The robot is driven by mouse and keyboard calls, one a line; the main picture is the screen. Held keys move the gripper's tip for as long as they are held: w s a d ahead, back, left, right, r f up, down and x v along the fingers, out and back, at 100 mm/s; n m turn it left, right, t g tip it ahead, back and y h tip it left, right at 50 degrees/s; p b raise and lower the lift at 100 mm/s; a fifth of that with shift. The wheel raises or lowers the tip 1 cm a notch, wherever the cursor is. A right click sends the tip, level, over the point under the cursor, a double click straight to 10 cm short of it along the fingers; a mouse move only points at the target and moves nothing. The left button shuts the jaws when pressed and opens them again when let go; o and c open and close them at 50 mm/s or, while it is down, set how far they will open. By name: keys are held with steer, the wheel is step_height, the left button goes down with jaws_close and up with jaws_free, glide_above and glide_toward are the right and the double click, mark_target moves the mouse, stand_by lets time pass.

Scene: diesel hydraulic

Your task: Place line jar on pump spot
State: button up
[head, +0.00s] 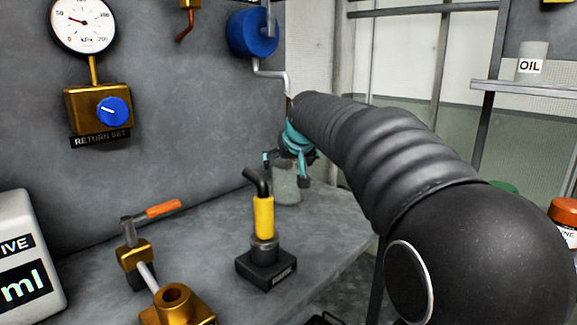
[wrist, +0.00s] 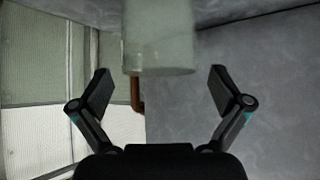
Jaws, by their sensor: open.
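A pale, translucent jar (head: 287,190) stands near the far right end of the grey bench, partly hidden by my gripper (head: 291,168). I take it to be the line jar; no label on it can be read. In the wrist view the jar (wrist: 160,50) is at the top centre, cut off by the frame edge. My gripper (wrist: 160,80) is open, with its fingers apart to the left and right of the jar's lower end in that view. No marking that clearly reads as the pump spot shows.
A yellow-handled device on a black base (head: 265,265) stands on the bench. Brass fittings with an orange lever (head: 163,208) are nearer left, beside a white container (head: 25,255). A gauge (head: 83,25) and a blue cylinder (head: 250,33) are on the wall. An OIL jar (head: 531,62) is on a shelf.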

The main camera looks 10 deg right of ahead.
steer(key=v, duration=1)
